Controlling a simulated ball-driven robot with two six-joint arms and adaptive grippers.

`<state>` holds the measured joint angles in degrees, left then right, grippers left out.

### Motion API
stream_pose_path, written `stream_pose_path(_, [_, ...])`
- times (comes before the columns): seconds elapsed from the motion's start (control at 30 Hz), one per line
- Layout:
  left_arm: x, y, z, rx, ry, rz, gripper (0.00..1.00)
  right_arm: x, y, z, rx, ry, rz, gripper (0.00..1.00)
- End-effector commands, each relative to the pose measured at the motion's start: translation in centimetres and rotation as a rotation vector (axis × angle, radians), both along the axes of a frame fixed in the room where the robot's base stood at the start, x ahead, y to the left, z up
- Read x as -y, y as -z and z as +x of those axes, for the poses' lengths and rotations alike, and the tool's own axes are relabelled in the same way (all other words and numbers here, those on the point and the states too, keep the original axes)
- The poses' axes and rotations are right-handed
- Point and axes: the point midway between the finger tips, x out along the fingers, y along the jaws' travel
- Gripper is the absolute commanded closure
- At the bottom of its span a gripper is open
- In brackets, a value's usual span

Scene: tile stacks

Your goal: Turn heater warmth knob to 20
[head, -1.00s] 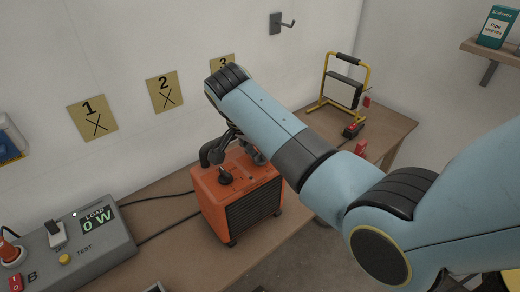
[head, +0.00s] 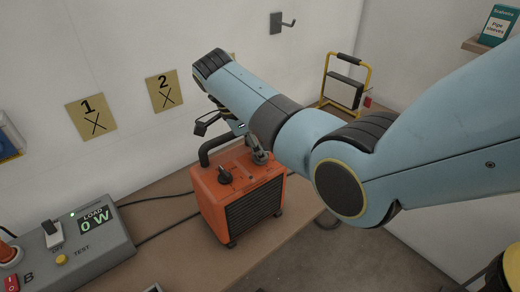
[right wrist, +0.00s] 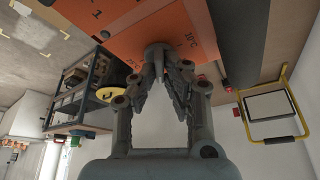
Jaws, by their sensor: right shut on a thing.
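The orange heater (head: 215,205) stands on the bench, with a black grille on its front and a dark tube handle. A dark knob (head: 225,176) sits free on the left of its top panel. My right gripper (head: 260,157) is at the right side of that panel. In the right wrist view, its fingertips (right wrist: 160,68) are shut on a second, grey knob (right wrist: 157,49), beside a printed "10°C" mark on the orange panel (right wrist: 130,28). The fingers partly hide this knob, and its pointer cannot be read. My left gripper is not in view.
A grey test box (head: 75,255) reading "0 W" stands at the bench's left. A yellow-framed work lamp (head: 343,92) stands behind on the right. Numbered plates hang on the wall.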

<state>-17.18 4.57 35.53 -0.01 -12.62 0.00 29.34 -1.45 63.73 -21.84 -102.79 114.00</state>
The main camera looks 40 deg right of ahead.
Motion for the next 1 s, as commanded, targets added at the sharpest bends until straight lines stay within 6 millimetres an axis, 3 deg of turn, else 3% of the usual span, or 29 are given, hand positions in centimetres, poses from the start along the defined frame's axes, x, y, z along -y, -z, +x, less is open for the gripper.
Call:
stream_pose_path(0.57, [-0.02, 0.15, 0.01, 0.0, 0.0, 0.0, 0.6, -0.32, 0.61, -0.46, -0.013, 0.035, 0.009, 1.0])
stream_pose_path(0.6, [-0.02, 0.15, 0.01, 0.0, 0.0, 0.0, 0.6, -0.32, 0.61, -0.46, -0.013, 0.035, 0.009, 0.89])
stream_pose_path(0.77, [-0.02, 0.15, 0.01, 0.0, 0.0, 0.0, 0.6, -0.29, 0.56, -0.4, -0.012, 0.034, 0.008, 0.69])
stream_pose_path(1.0, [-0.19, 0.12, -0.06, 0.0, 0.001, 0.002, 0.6, -0.16, 0.28, -0.21, -0.006, 0.034, 0.004, 0.68])
